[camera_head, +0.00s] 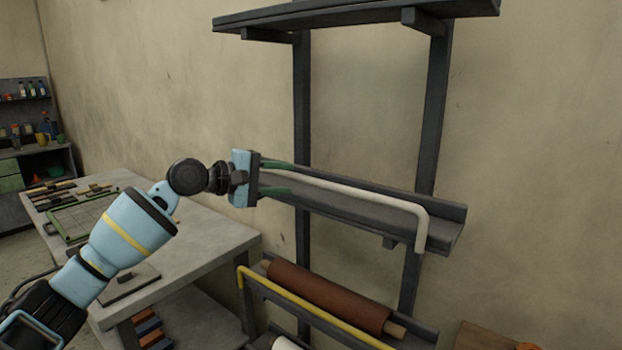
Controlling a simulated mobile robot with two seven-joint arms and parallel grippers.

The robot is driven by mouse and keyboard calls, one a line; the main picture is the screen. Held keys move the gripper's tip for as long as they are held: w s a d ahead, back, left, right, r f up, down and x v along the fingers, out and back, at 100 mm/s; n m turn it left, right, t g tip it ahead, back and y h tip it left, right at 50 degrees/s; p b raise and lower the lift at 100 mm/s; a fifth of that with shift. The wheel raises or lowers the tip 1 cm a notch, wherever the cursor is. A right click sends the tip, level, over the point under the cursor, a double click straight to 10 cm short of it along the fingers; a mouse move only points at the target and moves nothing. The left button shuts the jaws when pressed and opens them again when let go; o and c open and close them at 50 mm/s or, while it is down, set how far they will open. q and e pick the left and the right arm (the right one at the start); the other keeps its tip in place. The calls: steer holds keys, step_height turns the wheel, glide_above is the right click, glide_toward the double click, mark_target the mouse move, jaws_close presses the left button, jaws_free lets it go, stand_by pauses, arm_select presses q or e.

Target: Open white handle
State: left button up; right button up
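The white handle (375,192) is a long bent bar in front of the middle shelf (448,232) of a dark wall rack. Its right end bends downward. Its left end is hidden at my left gripper (284,178). My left gripper has two green fingers, spread apart one above the other and pointing right. The upper finger overlaps the left part of the handle in the picture. I cannot tell whether it touches the handle. My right gripper is not in view.
Below, a yellow bar (310,308) runs in front of a brown sheet roll (328,295). An upper shelf (350,14) hangs above. A grey table (205,240) with a green-framed mat (95,213) stands at left. The wall space between the upper and middle shelves is clear.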

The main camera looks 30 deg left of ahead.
mark_target(298, 179)
arm_select(q)
steer(key=x, duration=0.7)
steer(key=shift+w+d, duration=0.2)
steer(key=shift+w, duration=0.05)
steer(key=shift+c, duration=0.5)
jaws_close()
